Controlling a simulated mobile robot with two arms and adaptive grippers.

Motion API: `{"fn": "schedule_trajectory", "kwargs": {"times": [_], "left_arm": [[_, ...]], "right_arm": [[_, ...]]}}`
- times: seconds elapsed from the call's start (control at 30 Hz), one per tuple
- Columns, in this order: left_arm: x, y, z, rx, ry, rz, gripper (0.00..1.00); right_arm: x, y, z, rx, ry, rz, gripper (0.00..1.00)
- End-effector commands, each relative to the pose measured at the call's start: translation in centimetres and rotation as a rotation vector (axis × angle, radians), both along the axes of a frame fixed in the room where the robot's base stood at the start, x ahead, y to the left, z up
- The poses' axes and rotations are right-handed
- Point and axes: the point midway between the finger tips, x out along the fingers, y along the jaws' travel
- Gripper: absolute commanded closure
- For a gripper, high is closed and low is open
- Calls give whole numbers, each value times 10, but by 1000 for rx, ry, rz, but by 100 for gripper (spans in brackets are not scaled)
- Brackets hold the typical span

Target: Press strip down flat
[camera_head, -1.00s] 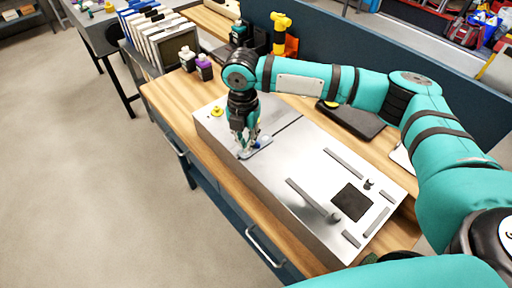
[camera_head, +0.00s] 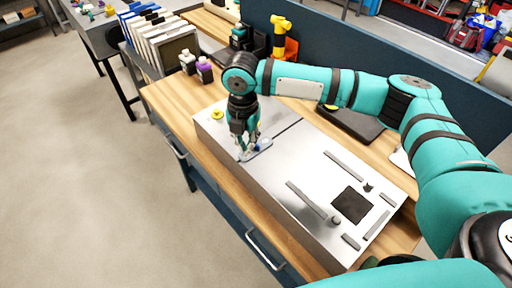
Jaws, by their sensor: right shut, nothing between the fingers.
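Several grey strips lie on the top of the metal duct box (camera_head: 287,158). A long strip (camera_head: 307,200) runs along its near side, and another strip (camera_head: 343,166) lies farther back. Shorter strips (camera_head: 377,224) lie around a dark square (camera_head: 351,205) at the right end. I cannot tell which strip is meant. My right gripper (camera_head: 246,151) points down at the left part of the box, at a small grey-blue piece (camera_head: 258,148). Its fingers are shut with nothing between them. The gripper partly hides that piece. My left gripper is not in view.
Two small bottles (camera_head: 204,69) stand on the wooden bench (camera_head: 163,95) at the back left. A small dark knob (camera_head: 335,220) stands near the long strip. A dark flat case (camera_head: 352,122) lies behind the box.

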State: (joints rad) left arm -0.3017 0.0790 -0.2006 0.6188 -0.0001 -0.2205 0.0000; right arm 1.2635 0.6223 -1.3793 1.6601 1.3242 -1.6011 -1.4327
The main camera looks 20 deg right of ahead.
Motion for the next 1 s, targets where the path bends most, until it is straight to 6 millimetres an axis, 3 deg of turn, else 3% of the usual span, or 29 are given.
{"fn": "schedule_trajectory", "kwargs": {"times": [1.0], "left_arm": [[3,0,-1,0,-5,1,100]], "right_arm": [[0,0,-13,1,1,0,100]]}}
